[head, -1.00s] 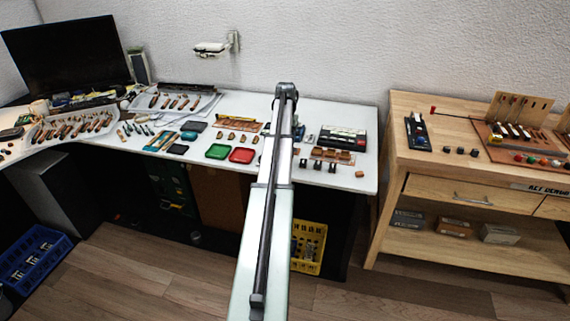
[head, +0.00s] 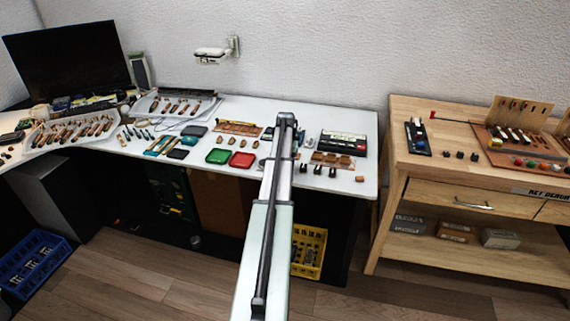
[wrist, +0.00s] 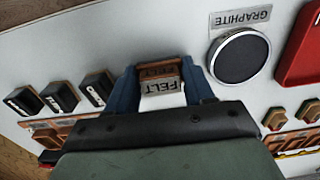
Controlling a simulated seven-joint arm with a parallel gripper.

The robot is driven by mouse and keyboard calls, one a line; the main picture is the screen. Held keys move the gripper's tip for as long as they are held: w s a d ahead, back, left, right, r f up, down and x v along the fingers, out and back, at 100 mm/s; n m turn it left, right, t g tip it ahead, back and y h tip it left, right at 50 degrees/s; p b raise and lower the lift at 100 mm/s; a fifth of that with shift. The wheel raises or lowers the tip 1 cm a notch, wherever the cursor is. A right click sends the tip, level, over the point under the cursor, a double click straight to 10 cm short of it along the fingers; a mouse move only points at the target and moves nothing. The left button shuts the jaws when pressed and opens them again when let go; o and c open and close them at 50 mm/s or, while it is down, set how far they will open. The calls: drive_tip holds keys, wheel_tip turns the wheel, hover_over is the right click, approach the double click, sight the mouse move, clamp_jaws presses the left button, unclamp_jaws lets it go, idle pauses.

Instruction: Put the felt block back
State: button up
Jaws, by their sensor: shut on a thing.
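A second grey FELT label (wrist: 171,87) shows between the fingers just below the block in the picture, over the white tabletop. I cannot tell whether the block touches the table. In the head view my arm reaches over the white table (head: 345,190), and its end hides the gripper and the block.
In the wrist view a round dark dish (wrist: 240,56) with a GRAPHITE label is close on the right, before a red tray (wrist: 299,45). Several dark blocks (wrist: 58,97) stand left. The head view shows a green tray (head: 218,157) and a wooden bench (head: 425,160).

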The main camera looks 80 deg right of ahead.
drive_tip(key=shift+f, duration=0.1)
drive_tip(key=o, duration=1)
wheel_tip(320, 180, up, 12)
